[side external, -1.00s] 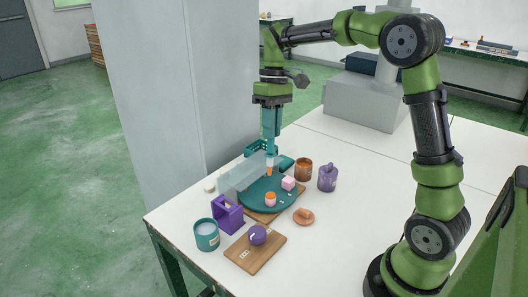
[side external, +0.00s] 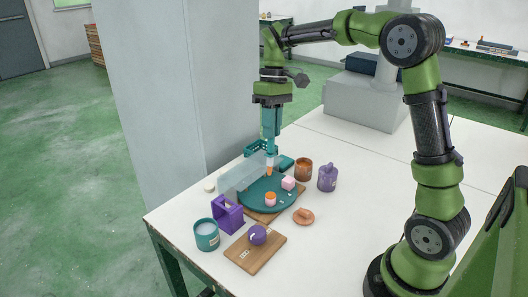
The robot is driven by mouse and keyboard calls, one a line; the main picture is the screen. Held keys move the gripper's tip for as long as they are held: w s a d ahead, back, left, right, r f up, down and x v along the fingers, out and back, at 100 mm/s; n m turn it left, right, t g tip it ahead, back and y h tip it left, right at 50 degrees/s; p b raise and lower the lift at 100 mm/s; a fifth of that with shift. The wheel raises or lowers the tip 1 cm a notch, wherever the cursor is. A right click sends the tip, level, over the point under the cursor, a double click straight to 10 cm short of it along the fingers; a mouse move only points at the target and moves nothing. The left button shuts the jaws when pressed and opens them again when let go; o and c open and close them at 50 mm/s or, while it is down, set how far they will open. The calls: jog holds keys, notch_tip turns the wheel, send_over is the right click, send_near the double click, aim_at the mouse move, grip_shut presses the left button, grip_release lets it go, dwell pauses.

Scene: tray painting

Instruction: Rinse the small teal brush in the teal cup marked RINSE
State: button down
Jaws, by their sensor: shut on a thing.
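My gripper (side external: 270,134) points straight down over the back of the round teal tray (side external: 256,203). It is shut on a thin upright thing that I take to be the small teal brush (side external: 270,158); its teal merges with the fingers. An orange spot (side external: 269,171) shows just below, and I cannot tell whether it is the brush's tip or lies on the tray. The teal cup (side external: 207,239) stands upright at the table's front left, well away from my gripper. It has a pale inside and a label too small to read.
A translucent panel (side external: 238,180) borders the tray, with a teal rack (side external: 256,148) behind. A purple stand (side external: 228,216) lies between tray and cup. A brown cup (side external: 303,171) and purple jar (side external: 328,178) stand right.

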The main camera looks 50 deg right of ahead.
jog(key=shift+a, duration=0.15)
jog(key=w+a+f, duration=0.1)
jog(key=w+a, duration=0.1)
jog(key=a, duration=0.8)
jog(key=w+a+f, duration=0.1)
jog(key=w+a, duration=0.1)
jog(key=a, duration=0.7)
jog(key=w+d+x, duration=0.1)
jog(key=x, duration=0.7)
jog(key=shift+w+d+f+h, duration=0.2)
jog(key=shift+d+f+h, duration=0.15)
jog(key=shift+h, duration=0.05)
jog(key=shift+w, duration=0.2)
